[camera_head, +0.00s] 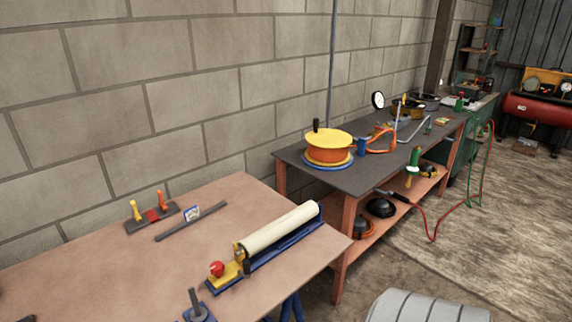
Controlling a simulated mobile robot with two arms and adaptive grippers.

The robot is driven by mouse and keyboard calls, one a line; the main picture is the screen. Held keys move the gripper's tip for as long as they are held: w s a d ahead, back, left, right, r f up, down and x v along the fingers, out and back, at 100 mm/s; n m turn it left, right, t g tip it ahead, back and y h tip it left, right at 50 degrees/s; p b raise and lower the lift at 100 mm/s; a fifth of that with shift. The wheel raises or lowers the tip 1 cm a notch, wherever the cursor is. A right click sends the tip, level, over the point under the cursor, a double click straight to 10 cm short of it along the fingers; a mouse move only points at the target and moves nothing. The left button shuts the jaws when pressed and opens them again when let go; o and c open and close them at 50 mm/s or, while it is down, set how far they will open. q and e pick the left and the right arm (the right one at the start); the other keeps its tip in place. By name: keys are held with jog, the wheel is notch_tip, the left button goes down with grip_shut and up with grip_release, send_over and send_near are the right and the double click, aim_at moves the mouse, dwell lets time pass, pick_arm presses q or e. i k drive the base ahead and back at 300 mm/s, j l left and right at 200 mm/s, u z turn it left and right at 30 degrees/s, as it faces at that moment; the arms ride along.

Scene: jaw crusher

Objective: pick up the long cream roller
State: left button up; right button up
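The long cream roller (281,229) lies on a blue base (293,242) near the right edge of the brown table. A yellow part with a red knob (217,269) sits at its near end. The roller runs diagonally from that end toward the back right. Neither of my grippers is in view.
The brown table (110,265) also holds a flat dark bar (191,221), a small rack with yellow and orange handles (151,214) and a dark upright post (195,305). A second bench (300,157) with an orange reel (329,146) stands behind. A grey ribbed cylinder (425,306) is at the bottom right.

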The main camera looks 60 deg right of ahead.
aim_at(256, 242)
jog(key=z, duration=1.65)
jog(key=u, duration=2.45)
jog(key=z, duration=2.45)
jog(key=l+u, duration=0.15)
jog(key=u, duration=0.25)
jog(key=i+l+u, duration=0.1)
jog(key=u, duration=0.3)
jog(key=l+u, duration=0.25)
jog(key=u, duration=0.15)
